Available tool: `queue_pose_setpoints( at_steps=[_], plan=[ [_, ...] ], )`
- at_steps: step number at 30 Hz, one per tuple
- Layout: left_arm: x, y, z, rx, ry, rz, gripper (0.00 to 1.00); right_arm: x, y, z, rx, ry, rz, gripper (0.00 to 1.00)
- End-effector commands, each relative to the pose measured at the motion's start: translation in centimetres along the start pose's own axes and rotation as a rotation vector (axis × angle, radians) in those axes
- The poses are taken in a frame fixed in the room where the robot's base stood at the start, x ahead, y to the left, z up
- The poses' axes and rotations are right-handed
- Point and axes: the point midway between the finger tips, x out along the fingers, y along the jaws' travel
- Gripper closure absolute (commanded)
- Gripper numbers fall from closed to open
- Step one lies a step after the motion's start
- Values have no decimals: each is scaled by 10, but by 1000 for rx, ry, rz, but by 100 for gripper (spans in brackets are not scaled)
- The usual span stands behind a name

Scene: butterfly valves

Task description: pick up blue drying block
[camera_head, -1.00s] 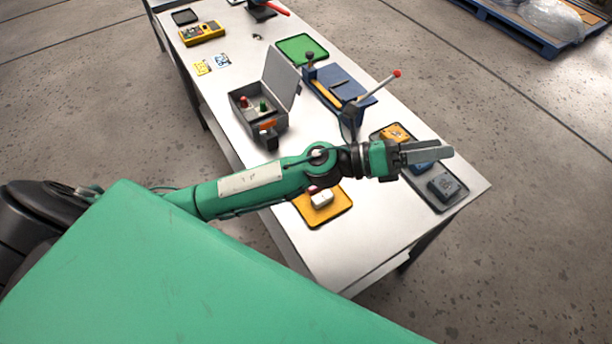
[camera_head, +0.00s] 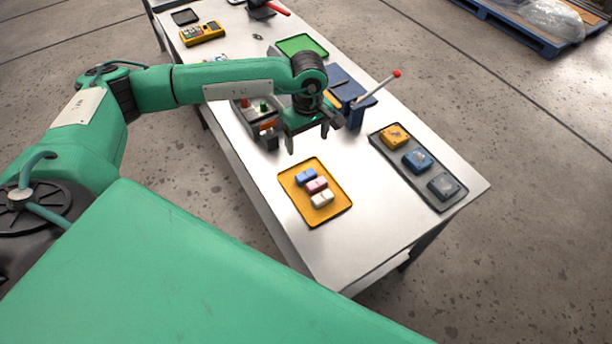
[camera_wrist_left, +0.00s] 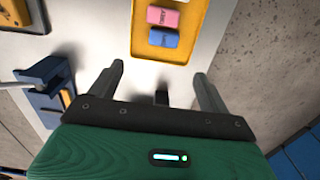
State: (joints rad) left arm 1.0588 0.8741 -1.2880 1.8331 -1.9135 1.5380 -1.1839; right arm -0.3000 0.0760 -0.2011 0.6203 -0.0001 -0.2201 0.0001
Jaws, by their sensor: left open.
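The blue drying block (camera_head: 306,176) lies on an orange-yellow tray (camera_head: 331,214), at the end of a row with a pink block (camera_head: 316,186) and a white block (camera_head: 322,200). My left gripper (camera_head: 308,142) points down, open and empty, just behind the tray and apart from the blocks. In the left wrist view, the blue block (camera_wrist_left: 164,38) lies ahead of the open fingers (camera_wrist_left: 158,73), with the pink block (camera_wrist_left: 163,17) beyond it. My right gripper is not in view.
A blue lever tool (camera_head: 352,88) stands behind the gripper. A grey case (camera_head: 240,108), partly hidden by my arm, is at its left. A dark tray (camera_head: 433,192) with orange-yellow, blue and grey pieces lies to the right. Bare table separates the trays.

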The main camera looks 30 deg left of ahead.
Motion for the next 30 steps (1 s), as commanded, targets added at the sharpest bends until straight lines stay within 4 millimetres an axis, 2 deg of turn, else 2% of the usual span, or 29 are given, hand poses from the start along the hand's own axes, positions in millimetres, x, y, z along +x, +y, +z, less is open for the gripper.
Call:
queue_pose_setpoints(
  at_steps=[6, 12, 20, 25, 30],
  plan=[
    [38, -2, 0, 1, 0, -8, 20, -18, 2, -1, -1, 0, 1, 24],
    [70, -1, 1, 0, -1, -4, 20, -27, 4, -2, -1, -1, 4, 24],
    [85, -3, 2, 1, -1, -4, 20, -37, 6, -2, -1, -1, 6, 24],
    [103, -8, 5, 1, -2, -5, 20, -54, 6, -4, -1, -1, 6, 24],
    [125, -7, 5, -1, -2, -3, 20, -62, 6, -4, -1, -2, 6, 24]
  ],
)
